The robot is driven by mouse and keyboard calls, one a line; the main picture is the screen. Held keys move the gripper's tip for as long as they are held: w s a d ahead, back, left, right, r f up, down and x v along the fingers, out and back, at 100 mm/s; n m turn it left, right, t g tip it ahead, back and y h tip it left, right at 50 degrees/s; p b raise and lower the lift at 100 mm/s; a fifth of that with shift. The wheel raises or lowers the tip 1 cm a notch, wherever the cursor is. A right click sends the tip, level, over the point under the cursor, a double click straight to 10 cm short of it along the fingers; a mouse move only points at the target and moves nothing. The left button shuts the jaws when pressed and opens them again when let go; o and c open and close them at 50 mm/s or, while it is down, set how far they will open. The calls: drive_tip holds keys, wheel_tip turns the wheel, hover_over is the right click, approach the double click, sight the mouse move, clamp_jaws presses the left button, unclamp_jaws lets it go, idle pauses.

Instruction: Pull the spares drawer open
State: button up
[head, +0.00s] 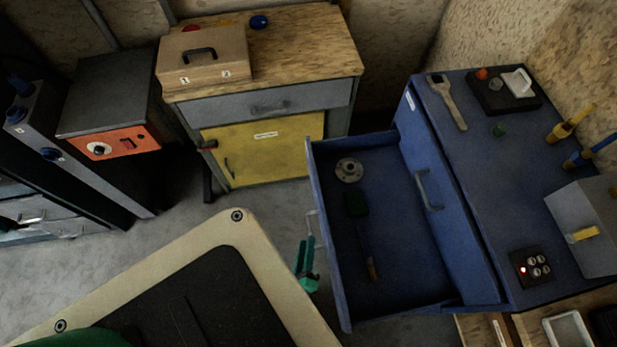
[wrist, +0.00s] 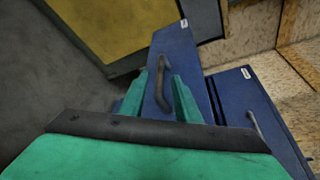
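A blue drawer (head: 335,285) stands well out from the blue cabinet (head: 500,150); its label (wrist: 184,23) is too small to read, so I cannot confirm it is the spares drawer. My green gripper (head: 307,262) is just outside the drawer front. In the wrist view, my gripper's fingers (wrist: 163,80) are apart, on either side of the handle, with gaps showing; contact is not clear.
Above the open drawer, another blue front with a handle (head: 425,190) is shut. A wood-topped cabinet (head: 310,45) with a yellow door (head: 265,150) stands behind, left of the drawer. Grey floor (head: 150,240) is clear between it and my base.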

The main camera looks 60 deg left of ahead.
drive_tip(key=v, duration=0.3)
drive_tip(key=shift+s+d, duration=0.1)
idle(0.6)
